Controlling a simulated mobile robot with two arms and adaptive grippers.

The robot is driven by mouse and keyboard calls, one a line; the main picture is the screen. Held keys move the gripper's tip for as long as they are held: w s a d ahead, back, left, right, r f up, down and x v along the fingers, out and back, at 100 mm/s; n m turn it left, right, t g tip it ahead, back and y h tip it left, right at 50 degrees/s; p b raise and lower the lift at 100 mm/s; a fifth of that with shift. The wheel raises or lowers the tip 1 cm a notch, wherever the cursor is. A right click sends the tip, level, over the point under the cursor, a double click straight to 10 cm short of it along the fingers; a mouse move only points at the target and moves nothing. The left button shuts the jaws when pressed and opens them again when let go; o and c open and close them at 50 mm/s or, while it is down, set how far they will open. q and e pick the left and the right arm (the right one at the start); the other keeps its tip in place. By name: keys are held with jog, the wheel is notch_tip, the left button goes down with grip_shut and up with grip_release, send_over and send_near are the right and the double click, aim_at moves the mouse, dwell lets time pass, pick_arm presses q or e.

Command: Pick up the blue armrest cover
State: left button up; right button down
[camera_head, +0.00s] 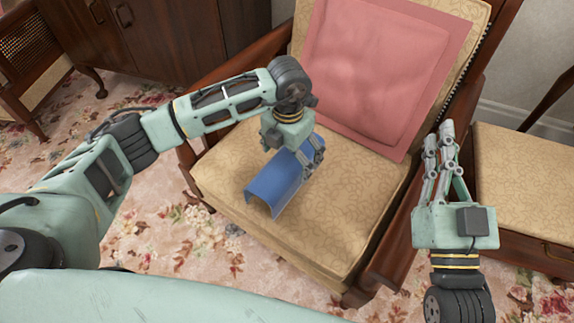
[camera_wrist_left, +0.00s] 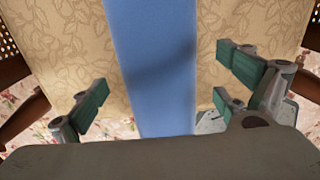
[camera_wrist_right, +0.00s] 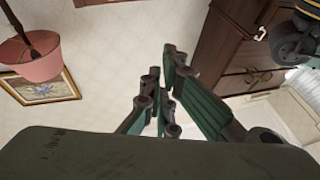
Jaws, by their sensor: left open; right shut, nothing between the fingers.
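The blue armrest cover (camera_head: 274,187) is a curved, half-round piece lying on the patterned seat cushion (camera_head: 345,205) of the armchair. In the left wrist view the cover (camera_wrist_left: 155,60) runs up the middle of the picture, between the spread fingers. My left gripper (camera_head: 314,160) is open above the far end of the cover in the head view and hides part of it. It also shows in the left wrist view (camera_wrist_left: 165,95). My right gripper (camera_head: 443,135) is shut and empty, raised over the chair's right side. In the right wrist view the right gripper (camera_wrist_right: 165,95) has its fingers together.
A pink cushion (camera_head: 375,70) leans on the chair back. Wooden armrests (camera_head: 395,250) flank the seat. A second padded seat (camera_head: 525,185) stands at right, and a dark wooden cabinet (camera_head: 185,40) is behind at left. The seat left of the cover is bare.

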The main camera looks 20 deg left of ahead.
pick_arm(q)
jog(key=shift+f, duration=0.35)
jog(key=f, duration=0.1)
jog(key=f+b, duration=0.2)
jog(key=f, duration=0.1)
jog(key=shift+s+a, duration=0.15)
jog(key=shift+s, duration=0.15)
jog(key=shift+f, duration=0.3)
pick_arm(e)
jog(key=s+r+t+y, duration=0.2)
jog(key=s+r+t, duration=0.3)
jog(key=r, duration=0.3)
jog(key=shift+s+d, duration=0.2)
pick_arm(q)
jog(key=shift+c, duration=0.2)
jog(key=c, duration=1.2)
jog(key=shift+c, duration=0.2)
jog(key=shift+r, duration=0.15)
pick_arm(e)
jog(key=shift+w+f, duration=0.1)
jog(key=shift+w, duration=0.05)
